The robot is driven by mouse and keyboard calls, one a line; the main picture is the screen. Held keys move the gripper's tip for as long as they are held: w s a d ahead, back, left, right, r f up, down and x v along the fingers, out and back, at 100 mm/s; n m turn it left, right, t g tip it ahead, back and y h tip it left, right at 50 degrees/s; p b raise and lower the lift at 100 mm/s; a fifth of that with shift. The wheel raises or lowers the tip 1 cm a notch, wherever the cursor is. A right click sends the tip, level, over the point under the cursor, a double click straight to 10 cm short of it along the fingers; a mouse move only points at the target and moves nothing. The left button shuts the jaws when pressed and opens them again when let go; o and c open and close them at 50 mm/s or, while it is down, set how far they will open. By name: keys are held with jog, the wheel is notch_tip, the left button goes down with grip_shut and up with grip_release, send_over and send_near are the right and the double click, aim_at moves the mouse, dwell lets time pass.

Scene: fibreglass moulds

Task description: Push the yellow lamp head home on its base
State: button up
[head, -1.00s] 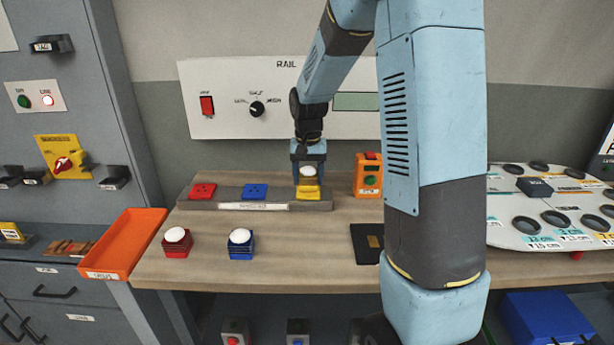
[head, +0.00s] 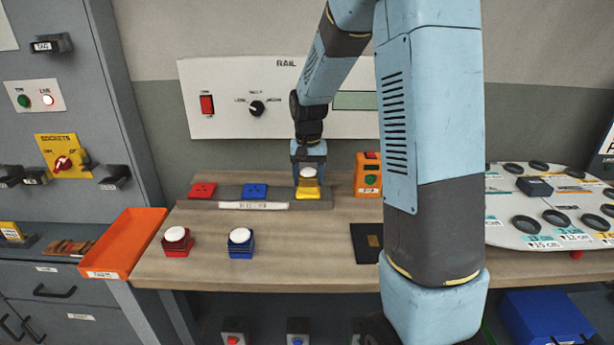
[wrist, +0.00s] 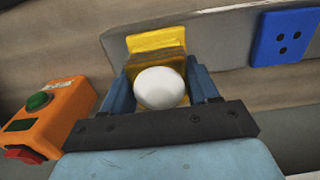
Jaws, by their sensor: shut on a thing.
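The yellow lamp head (head: 308,182) with its white dome stands over the yellow base (head: 308,192) at the right end of the grey rail. My gripper (head: 308,160) is shut on the lamp head from above. In the wrist view my gripper's blue fingers (wrist: 162,88) lie on both sides of the lamp head (wrist: 160,87), and part of the yellow base (wrist: 155,41) shows beyond it. The contact between head and base is hidden, so I cannot tell how deep it sits.
The rail also carries a red base (head: 202,190) and a blue base (head: 254,191), both empty. A red lamp head (head: 176,243) and a blue lamp head (head: 240,243) stand in front. An orange button box (head: 367,176) is close on the right. An orange tray (head: 122,244) lies left.

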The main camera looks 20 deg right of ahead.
jog(key=shift+f, duration=0.2)
jog(key=o, duration=1.1)
jog(key=shift+c, duration=0.2)
notch_tip(320, 180, up, 14)
jog(key=shift+f, duration=0.15)
